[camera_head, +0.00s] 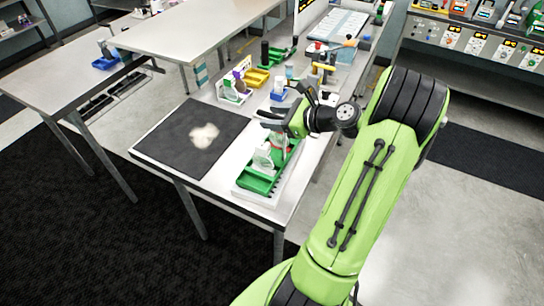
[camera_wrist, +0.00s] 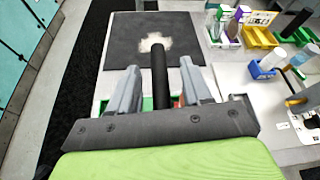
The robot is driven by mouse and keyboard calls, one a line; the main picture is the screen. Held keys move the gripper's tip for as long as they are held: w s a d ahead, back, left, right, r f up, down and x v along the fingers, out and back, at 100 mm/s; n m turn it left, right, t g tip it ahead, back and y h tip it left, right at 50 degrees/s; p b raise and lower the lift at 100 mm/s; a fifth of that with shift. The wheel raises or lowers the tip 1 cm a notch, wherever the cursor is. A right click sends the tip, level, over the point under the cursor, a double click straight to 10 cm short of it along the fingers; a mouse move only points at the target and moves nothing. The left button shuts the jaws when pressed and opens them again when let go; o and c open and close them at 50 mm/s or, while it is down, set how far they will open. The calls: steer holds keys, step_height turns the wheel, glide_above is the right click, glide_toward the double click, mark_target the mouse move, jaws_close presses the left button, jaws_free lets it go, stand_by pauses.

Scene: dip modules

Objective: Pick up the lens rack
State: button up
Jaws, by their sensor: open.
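A green rack (camera_head: 256,181) with a pale, clear disc-like piece standing in it sits on a white base at the near end of the table; I take it for the lens rack. My gripper (camera_head: 272,120) is above and at the far side of this rack, pointing left. In the wrist view my gripper (camera_wrist: 158,78) is open, with a finger on each side of an upright black post (camera_wrist: 160,72). Bits of green (camera_wrist: 148,103) show low between and beside the fingers. The post's lower end and most of the rack are hidden by my gripper there.
A dark mat (camera_head: 175,140) with a pale patch lies left of the rack. Behind are a white holder (camera_head: 232,95) with purple and green pieces, a yellow bin (camera_head: 257,78), a blue bin (camera_head: 279,94) and another green stand (camera_head: 283,57). The table's near edge is close.

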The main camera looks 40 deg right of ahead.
steer(key=shift+w+a+f, duration=0.1)
steer(key=shift+w+f, duration=0.05)
steer(key=shift+w, duration=0.3)
steer(key=shift+s, duration=0.1)
steer(key=shift+c, duration=0.9)
jaws_close()
